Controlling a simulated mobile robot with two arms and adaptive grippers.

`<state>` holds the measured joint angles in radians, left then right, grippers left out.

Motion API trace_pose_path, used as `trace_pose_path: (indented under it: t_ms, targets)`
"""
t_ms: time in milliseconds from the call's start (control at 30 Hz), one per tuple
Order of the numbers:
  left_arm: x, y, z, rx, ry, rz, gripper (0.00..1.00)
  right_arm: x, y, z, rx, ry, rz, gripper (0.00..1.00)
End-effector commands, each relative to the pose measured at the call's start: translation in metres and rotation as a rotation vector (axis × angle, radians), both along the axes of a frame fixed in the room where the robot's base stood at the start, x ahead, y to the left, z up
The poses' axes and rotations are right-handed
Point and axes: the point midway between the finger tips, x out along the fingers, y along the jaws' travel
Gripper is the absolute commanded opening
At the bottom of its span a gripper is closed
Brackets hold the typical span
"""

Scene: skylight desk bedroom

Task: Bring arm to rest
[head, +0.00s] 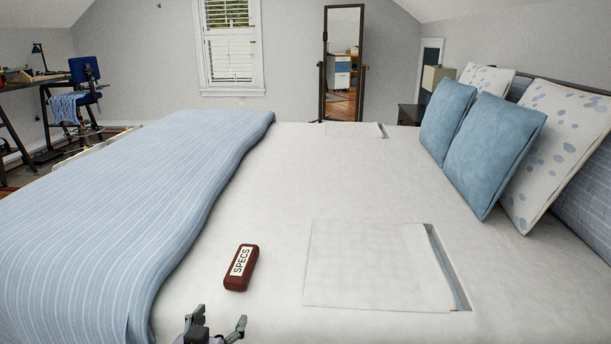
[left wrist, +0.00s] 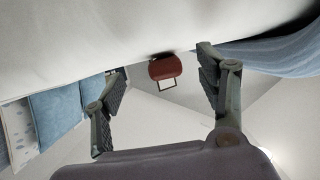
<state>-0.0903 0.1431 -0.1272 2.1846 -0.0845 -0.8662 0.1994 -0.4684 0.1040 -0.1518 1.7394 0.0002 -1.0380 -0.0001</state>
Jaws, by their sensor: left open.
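My left gripper (head: 219,319) is at the bottom edge of the head view, open and empty, over the near part of the bed. A dark red case labelled SPECS (head: 240,268) lies on the white sheet just beyond it, apart from the fingers. In the left wrist view, the open fingers (left wrist: 162,62) frame the red case (left wrist: 165,68), which lies farther off between them; the view looks upside down. Most of my left arm is out of frame. My right gripper shows in neither view.
The bed's white sheet (head: 285,185) has a striped blue blanket (head: 130,200) on the left. A flat white panel (head: 370,265) with a slot beside it lies to the right of the case. Blue pillows (head: 492,150) stand at the right. A mirror (head: 342,65) stands at the back.

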Motion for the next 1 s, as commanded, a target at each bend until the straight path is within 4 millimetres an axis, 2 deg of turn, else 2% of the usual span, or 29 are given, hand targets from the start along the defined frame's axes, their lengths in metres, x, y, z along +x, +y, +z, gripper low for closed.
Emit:
trace_pose_path:
  t_ms: [33, 100, 233, 400, 667, 733, 1000]
  targets:
    - [-0.021, 0.0, -0.023, 0.008, 0.084, -0.001, 0.66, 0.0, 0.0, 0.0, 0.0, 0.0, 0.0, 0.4]
    - [-0.057, 0.0, -0.054, 0.025, 0.22, -0.005, 0.66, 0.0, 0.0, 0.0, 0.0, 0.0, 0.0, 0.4]
    - [-0.122, 0.0, -0.097, 0.054, 0.449, -0.024, 0.66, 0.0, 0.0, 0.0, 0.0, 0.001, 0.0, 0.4]
    - [-0.19, -0.001, -0.127, 0.081, 0.663, -0.055, 0.66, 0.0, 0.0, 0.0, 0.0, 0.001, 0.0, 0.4]
    - [-0.281, -0.003, -0.146, 0.106, 0.929, -0.108, 0.66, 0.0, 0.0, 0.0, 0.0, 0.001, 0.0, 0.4]
    - [-0.27, -0.003, -0.167, 0.108, 0.926, -0.106, 0.66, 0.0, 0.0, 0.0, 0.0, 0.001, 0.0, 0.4]
    - [-0.259, -0.006, -0.236, 0.108, 0.951, -0.11, 0.66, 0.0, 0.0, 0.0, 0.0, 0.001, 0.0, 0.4]
